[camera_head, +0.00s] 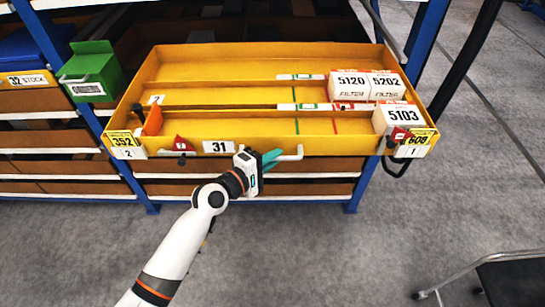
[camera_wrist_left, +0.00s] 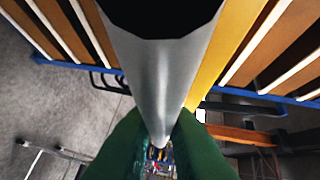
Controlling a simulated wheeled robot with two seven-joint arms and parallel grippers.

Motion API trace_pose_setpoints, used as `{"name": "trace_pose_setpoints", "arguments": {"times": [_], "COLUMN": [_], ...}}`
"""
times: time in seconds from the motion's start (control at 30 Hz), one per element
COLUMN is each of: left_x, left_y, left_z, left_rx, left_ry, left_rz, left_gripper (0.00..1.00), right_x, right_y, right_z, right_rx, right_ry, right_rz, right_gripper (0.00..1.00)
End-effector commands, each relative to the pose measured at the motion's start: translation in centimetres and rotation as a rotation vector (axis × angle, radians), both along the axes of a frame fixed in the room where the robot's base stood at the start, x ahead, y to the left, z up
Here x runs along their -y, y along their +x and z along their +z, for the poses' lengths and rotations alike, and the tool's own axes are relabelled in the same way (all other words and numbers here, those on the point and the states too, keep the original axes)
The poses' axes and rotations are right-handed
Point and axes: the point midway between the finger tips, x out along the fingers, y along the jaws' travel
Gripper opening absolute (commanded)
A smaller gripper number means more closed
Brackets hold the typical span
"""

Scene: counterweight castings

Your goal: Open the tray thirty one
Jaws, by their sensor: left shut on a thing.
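The yellow tray (camera_head: 345,147) labelled 31 stands out from the rack in the head view, its inside showing. A pale bar handle (camera_head: 291,155) runs along its front beside the 31 label (camera_head: 218,147). My left gripper (camera_head: 270,158) has its green fingers closed on this handle. In the left wrist view the grey handle (camera_wrist_left: 165,75) lies between the green fingers (camera_wrist_left: 160,142), with the yellow tray front (camera_wrist_left: 228,45) to its right. My right gripper is not in view.
White filter boxes (camera_head: 356,87) sit at the tray's right. A green bin (camera_head: 93,70) stands left of it. Blue rack posts (camera_head: 427,28) flank the tray. A dark-seated metal-framed item (camera_head: 512,281) is at lower right. Grey floor (camera_head: 300,250) in front is clear.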

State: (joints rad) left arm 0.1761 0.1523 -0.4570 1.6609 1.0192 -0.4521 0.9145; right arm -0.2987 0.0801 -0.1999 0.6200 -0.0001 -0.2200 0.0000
Motion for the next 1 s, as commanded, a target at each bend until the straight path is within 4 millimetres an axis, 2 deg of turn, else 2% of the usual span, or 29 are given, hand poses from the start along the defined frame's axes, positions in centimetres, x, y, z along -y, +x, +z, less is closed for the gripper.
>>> {"name": "trace_pose_setpoints", "arguments": {"times": [0.07,0.1,0.2,0.57,0.67,1.0], "left_x": [0.1,0.1,0.0,-0.4,-1.4,-6.3], "left_y": [-0.1,-0.1,0.0,-0.3,-1.2,-6.2], "left_z": [-0.1,-0.1,-0.1,0.0,0.0,0.9], "left_rx": [-0.003,-0.003,-0.002,-0.001,-0.001,-0.001], "left_ry": [0.001,0.001,0.000,0.001,0.001,0.004], "left_rz": [-0.002,-0.002,-0.001,0.001,0.002,-0.001], "left_gripper": [0.00,0.19,0.34,0.34,0.34,0.34], "right_x": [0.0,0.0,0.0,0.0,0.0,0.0], "right_y": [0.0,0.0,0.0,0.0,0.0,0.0], "right_z": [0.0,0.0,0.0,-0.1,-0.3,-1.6], "right_rx": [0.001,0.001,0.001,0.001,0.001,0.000], "right_ry": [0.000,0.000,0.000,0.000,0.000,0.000], "right_rz": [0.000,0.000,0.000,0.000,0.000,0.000], "right_gripper": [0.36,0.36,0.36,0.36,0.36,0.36]}}
